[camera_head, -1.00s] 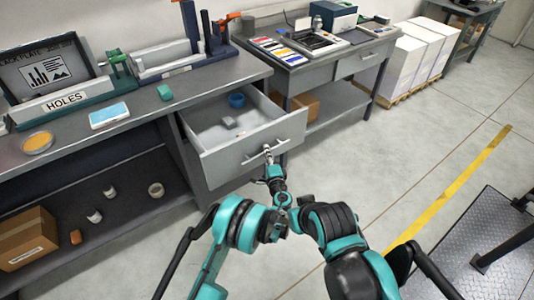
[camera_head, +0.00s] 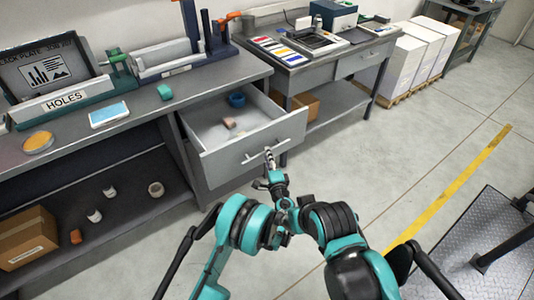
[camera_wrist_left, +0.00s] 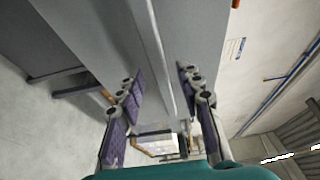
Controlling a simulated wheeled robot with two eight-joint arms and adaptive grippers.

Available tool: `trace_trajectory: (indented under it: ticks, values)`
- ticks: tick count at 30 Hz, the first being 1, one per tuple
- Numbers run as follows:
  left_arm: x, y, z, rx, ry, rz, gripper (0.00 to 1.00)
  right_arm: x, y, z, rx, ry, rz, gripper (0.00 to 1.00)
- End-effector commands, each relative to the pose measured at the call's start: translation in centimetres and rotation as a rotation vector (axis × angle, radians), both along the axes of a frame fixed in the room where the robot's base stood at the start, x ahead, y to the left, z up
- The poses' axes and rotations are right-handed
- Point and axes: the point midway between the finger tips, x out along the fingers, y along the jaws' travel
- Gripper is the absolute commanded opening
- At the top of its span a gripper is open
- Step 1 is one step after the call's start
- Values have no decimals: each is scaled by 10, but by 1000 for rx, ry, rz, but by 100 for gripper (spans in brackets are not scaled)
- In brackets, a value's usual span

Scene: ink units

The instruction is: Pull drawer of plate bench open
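The plate bench (camera_head: 135,112) stands along the left in the head view. Its grey drawer (camera_head: 232,160) is pulled well out, and its inside shows. A bar handle (camera_head: 265,153) is on the drawer front. My left gripper (camera_head: 269,155) is at the handle in the head view. In the left wrist view the left gripper (camera_wrist_left: 160,90) has its two fingers apart, one on each side of a pale grey bar (camera_wrist_left: 168,60), with gaps beside the bar. I cannot make out my right gripper in either view.
In the drawer are a blue round thing (camera_head: 237,99) and a small tan block (camera_head: 229,123). A second grey table (camera_head: 335,63) stands to the right of the drawer. A box (camera_head: 27,236) sits on the low shelf.

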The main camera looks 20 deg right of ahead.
Motion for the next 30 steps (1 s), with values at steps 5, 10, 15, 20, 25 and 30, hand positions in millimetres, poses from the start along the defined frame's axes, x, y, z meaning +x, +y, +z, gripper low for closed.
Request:
trace_trajectory:
  ticks: [5,10,15,20,25,30]
  values:
    - [-30,1,0,0,0,-1,36,0,0,0,0,0,0,40]
    - [-47,2,0,0,0,-1,36,0,0,0,0,0,0,40]
    - [-52,3,0,0,0,1,36,0,0,0,0,0,0,40]
    - [-52,3,0,0,0,1,36,0,0,0,0,0,0,40]
    - [-52,3,0,0,0,1,36,0,0,0,0,0,0,40]
    - [-50,6,3,-6,5,7,36,0,0,0,0,0,0,40]
